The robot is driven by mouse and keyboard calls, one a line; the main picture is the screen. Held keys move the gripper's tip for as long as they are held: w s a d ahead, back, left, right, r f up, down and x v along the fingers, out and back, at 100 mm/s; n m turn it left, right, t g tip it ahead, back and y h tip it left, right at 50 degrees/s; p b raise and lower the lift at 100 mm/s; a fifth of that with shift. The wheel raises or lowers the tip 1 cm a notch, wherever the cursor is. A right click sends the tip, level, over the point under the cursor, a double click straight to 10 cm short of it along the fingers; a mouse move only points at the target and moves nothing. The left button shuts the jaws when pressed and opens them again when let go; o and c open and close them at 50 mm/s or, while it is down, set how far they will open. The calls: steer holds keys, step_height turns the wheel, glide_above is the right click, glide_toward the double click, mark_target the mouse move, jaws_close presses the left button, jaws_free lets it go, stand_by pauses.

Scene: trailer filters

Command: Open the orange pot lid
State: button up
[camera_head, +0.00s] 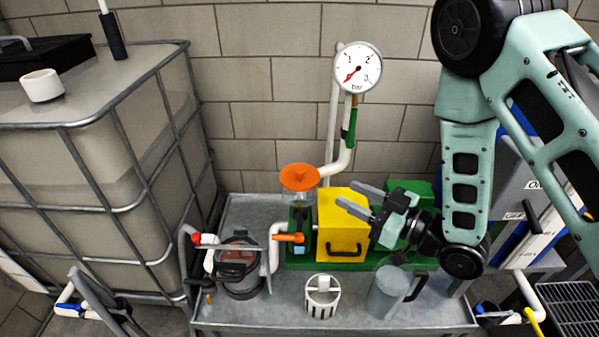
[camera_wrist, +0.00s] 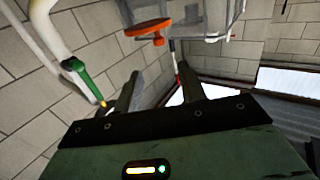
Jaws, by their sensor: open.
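The orange pot lid (camera_head: 300,177) is a flat disc with a small knob, lying on a clear pot (camera_head: 301,196) at the left end of the green pump unit. In the wrist view the lid (camera_wrist: 148,28) shows at the top, beyond my fingers. My gripper (camera_head: 349,198) is open and empty. It is to the right of the lid, over the yellow box, with its fingers pointing left towards the lid. In the wrist view both fingers of my gripper (camera_wrist: 160,85) are apart with nothing between them.
The yellow box (camera_head: 342,225) stands right of the pot. A white pipe (camera_head: 338,163) with a green-handled valve (camera_head: 350,128) rises behind the lid to a pressure gauge (camera_head: 357,67). An orange valve handle (camera_head: 288,238) is below the lid. A white basket (camera_head: 322,296) and a clear jug (camera_head: 386,292) stand in front.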

mark_target(304, 173)
steer(key=b, duration=0.3)
steer(key=w+a+b, duration=0.1)
steer(key=b, duration=0.2)
steer(key=shift+w+a+f, duration=0.15)
steer(key=shift+a+f, duration=0.1)
steer(key=shift+f, duration=0.15)
steer(key=b, duration=0.3)
steer(key=shift+a+b, duration=0.2)
steer(key=shift+b, duration=0.2)
steer(key=p+x, duration=0.1)
steer(key=x, duration=0.6)
steer(key=p+x, duration=0.1)
steer(key=x, duration=0.3)
steer(key=shift+w+a+r+p, duration=0.25)
steer(key=shift+w+r+p, duration=0.05)
jaws_close()
